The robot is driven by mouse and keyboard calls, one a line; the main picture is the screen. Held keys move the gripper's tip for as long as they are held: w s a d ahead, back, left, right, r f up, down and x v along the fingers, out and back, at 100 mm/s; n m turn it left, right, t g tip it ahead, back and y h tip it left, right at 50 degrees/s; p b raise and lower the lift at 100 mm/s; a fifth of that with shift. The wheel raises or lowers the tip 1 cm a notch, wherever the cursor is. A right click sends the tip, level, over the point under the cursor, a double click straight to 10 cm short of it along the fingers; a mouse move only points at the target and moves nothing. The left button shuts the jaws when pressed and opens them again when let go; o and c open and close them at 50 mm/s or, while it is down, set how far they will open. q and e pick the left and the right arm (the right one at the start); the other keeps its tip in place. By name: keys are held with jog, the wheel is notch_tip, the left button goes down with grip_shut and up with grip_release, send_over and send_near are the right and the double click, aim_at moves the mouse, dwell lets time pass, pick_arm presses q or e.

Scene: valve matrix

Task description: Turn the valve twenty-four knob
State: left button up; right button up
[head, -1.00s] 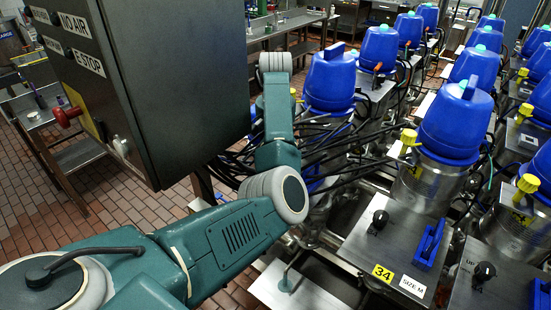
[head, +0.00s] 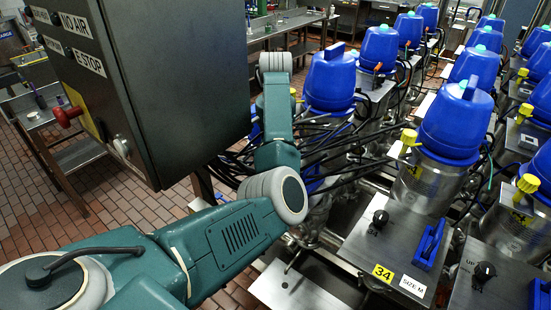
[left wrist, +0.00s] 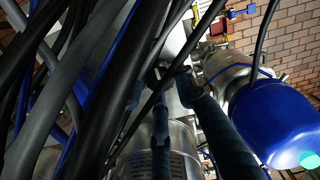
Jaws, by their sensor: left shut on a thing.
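No label reading twenty-four is legible, so I cannot pick out that valve. A metal cylinder (left wrist: 178,135) lies behind the fingers. My right gripper is not in view.
A dark control box (head: 180,90) with a red knob (head: 68,116) hangs at left. Blue-capped valves (head: 455,125) stand in rows at right. Black cables (head: 320,145) crowd the middle.

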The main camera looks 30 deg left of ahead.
pick_arm(q)
jog(key=o, duration=0.9)
jog(key=shift+w+a+r, duration=0.15)
jog(key=shift+w+r, duration=0.1)
jog(key=shift+r, duration=0.1)
jog(key=shift+o, duration=1.1)
jog(key=shift+f, duration=0.2)
jog(key=shift+f, duration=0.1)
jog(key=shift+s, duration=0.1)
